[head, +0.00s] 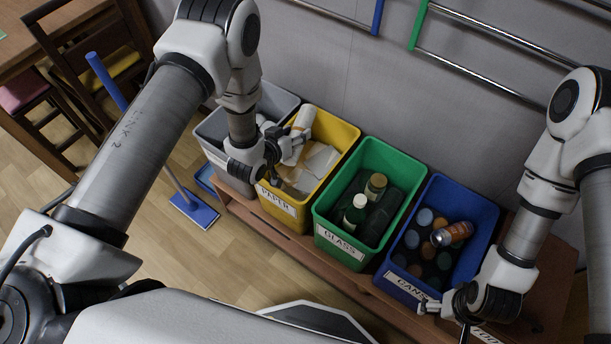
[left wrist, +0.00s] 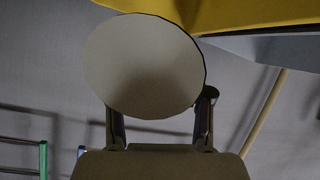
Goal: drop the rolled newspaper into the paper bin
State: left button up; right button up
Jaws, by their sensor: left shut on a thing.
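The rolled newspaper (head: 304,117) is a pale cylinder held over the yellow paper bin (head: 336,130), near its back left side. My left gripper (head: 294,143) is shut on it, reaching down from above. In the left wrist view the roll's round end (left wrist: 145,65) sits between the two fingers and hides part of them. The yellow bin (left wrist: 260,12) shows at the top edge there. The paper bin has a PAPER label and pale paper sheets inside. My right gripper (head: 432,306) is at the lower right beside the blue bin; its finger opening is unclear.
A grey bin (head: 278,103) stands left of the paper bin. A green GLASS bin (head: 392,152) with bottles and a blue CANS bin (head: 480,212) with cans stand right of it, on a low wooden bench (head: 275,236). Metal rails (head: 485,72) run along the wall behind.

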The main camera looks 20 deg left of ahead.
pick_arm(q)
jog(key=shift+f, duration=0.4)
jog(key=shift+r, duration=0.2)
pick_arm(e)
jog(key=shift+f, duration=0.25)
pick_arm(q)
jog(key=o, duration=1.3)
jog(key=v, duration=1.2)
